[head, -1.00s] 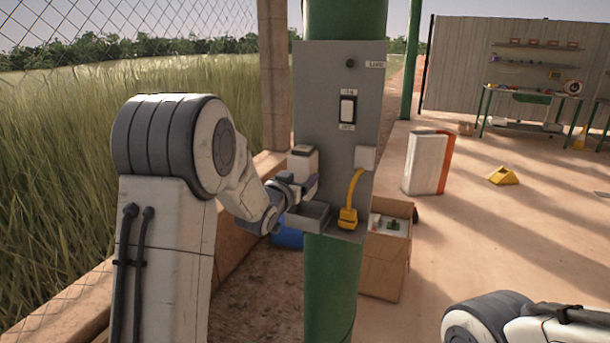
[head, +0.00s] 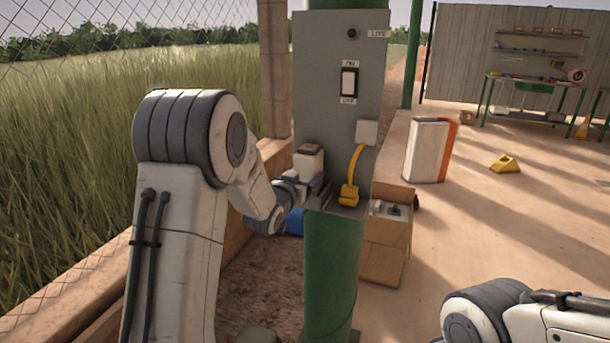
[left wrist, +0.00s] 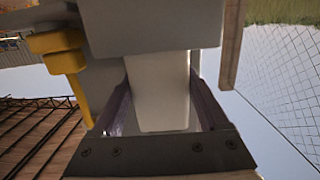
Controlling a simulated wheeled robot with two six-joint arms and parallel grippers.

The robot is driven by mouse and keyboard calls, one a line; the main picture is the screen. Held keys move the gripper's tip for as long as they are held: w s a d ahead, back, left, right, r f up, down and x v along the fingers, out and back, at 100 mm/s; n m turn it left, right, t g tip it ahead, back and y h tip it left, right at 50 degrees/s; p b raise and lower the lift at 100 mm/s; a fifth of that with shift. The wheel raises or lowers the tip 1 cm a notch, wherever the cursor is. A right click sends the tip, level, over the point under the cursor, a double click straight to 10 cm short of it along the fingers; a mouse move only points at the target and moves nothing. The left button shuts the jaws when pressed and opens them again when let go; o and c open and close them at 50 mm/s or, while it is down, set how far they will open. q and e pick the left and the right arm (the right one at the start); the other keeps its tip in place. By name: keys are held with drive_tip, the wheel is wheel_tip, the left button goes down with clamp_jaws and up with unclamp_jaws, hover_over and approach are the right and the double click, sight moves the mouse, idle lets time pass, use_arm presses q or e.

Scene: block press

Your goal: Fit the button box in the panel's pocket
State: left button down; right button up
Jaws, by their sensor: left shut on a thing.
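The grey panel (head: 325,110) is fixed to a green post. My left gripper (head: 306,182) is shut on the white button box (head: 309,163), which has a dark top, against the panel's lower left. The left wrist view, upside down, shows the white box (left wrist: 160,95) between my two fingers (left wrist: 160,110). The grey pocket (left wrist: 150,25) there covers the box's lower end; I cannot tell how deep it sits. In the head view my gripper mostly hides the pocket. My right gripper is out of view; only my right arm shows at lower right.
A rocker switch (head: 348,83) is above. A cardboard carton (head: 385,245) stands behind the post. A wire fence is on the left.

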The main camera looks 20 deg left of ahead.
use_arm(q)
drive_tip(key=shift+f+b, duration=0.7)
drive_tip(key=shift+b, duration=0.15)
unclamp_jaws()
drive_tip(key=shift+f, duration=0.1)
drive_tip(key=s+r+b, duration=0.1)
drive_tip(key=s+b, duration=0.1)
drive_tip(key=s, duration=0.8)
drive_tip(key=s+d+f+m+g+h+p, duration=0.1)
drive_tip(key=s+d+f+g+p, duration=0.1)
drive_tip(key=s+d+g, duration=0.45)
drive_tip(key=s+d+f+m+g+p, duration=0.2)
drive_tip(key=s+d+p, duration=0.15)
drive_tip(key=d, duration=0.55)
drive_tip(key=s+d+m+g+p, duration=0.1)
drive_tip(key=s+g, duration=0.3)
drive_tip(key=s, duration=0.8)
drive_tip(key=s+d+m+g+p, duration=0.1)
drive_tip(key=s+d+m+g, duration=0.2)
drive_tip(key=s, duration=0.9)
drive_tip(key=shift+d+f+g+y, duration=0.3)
drive_tip(key=shift+d+f+g, duration=0.1)
drive_tip(key=shift+g, duration=0.35)
